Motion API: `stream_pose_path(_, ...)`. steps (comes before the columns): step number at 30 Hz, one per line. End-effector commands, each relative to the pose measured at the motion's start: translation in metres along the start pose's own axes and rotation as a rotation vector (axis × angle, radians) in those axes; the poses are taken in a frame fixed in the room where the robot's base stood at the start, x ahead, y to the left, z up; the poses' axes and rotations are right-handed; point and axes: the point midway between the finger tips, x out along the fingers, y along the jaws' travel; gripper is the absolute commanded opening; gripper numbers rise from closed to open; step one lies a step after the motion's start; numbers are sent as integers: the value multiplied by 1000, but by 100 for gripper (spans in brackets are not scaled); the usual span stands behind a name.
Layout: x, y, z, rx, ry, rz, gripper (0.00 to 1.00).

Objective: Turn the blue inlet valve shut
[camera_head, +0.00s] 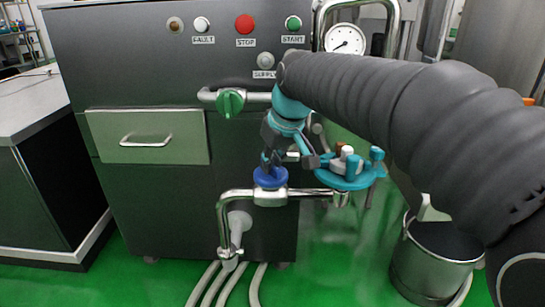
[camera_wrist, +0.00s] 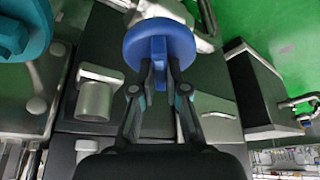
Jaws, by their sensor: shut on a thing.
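The blue inlet valve (camera_head: 270,178) sits on a steel pipe at the front of the dark machine cabinet. In the wrist view it shows as a round blue knob (camera_wrist: 160,42) with a raised blue grip bar. My gripper (camera_head: 269,160) comes down on the valve from above. In the wrist view my gripper (camera_wrist: 160,72) has its two fingers closed on either side of the grip bar. The fingertips hide part of the bar.
A green valve (camera_head: 231,102) is on a pipe above left. The cabinet carries a red stop button (camera_head: 244,24) and a drawer (camera_head: 148,137). A teal fitting (camera_head: 345,178) stands close at right. A steel bucket (camera_head: 436,257) is on the green floor at lower right.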

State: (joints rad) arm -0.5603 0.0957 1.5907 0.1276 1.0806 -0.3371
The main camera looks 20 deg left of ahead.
Motion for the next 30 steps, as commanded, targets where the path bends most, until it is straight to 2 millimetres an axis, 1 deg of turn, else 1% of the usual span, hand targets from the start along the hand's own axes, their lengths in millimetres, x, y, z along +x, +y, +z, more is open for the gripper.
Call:
stream_pose_path(9, -2, -2, -1, 266, -1, 111, 0)
stream_pose_path(15, -1, -3, -1, 408, -2, 171, 0)
stream_pose_path(21, 0, -3, -1, 510, -1, 213, 0)
stream_pose_path(30, 0, -3, -1, 582, -1, 242, 0)
